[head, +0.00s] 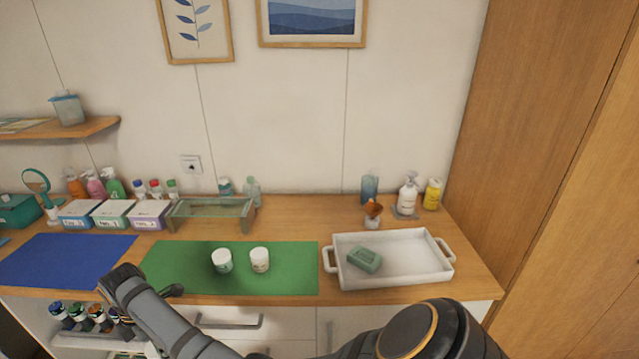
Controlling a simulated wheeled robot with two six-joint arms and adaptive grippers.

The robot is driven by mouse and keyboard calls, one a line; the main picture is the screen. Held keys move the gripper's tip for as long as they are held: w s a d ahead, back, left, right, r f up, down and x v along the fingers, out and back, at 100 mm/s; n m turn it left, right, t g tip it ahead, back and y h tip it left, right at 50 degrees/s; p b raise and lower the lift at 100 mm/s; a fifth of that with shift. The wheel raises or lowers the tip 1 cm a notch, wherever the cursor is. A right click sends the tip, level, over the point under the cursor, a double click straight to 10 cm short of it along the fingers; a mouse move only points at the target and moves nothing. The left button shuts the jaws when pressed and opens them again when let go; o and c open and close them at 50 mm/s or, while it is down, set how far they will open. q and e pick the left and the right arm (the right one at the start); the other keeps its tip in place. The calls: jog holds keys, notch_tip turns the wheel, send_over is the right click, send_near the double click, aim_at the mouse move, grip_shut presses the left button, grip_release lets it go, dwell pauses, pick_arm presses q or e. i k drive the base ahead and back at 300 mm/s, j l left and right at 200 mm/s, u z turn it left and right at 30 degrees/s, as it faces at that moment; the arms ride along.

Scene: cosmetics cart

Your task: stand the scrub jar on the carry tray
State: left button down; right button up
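Two small white-lidded jars stand upright and apart on the green mat (190,278). The left jar (222,262) has a pale label with green on it, and the right jar (260,261) has a cream label with brownish print. The labels are too small to read, so I cannot tell which is the scrub jar. The white carry tray (410,277) with two handles sits to the right of the mat. A dark part of what looks like my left gripper (174,290) shows at the mat's front edge, mostly hidden behind my arm. My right gripper is out of view.
A green block (364,259) lies in the tray's left part; the tray's right part is clear. A glass rack (211,211) stands behind the green mat. A blue mat (65,260) lies left.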

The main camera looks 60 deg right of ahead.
aim_at(409, 257)
jog(key=j+z, duration=0.2)
jog(key=z, duration=0.15)
jog(key=j+z, duration=0.2)
jog(key=z, duration=0.15)
jog(key=j+z, duration=0.2)
jog(key=z, duration=0.15)
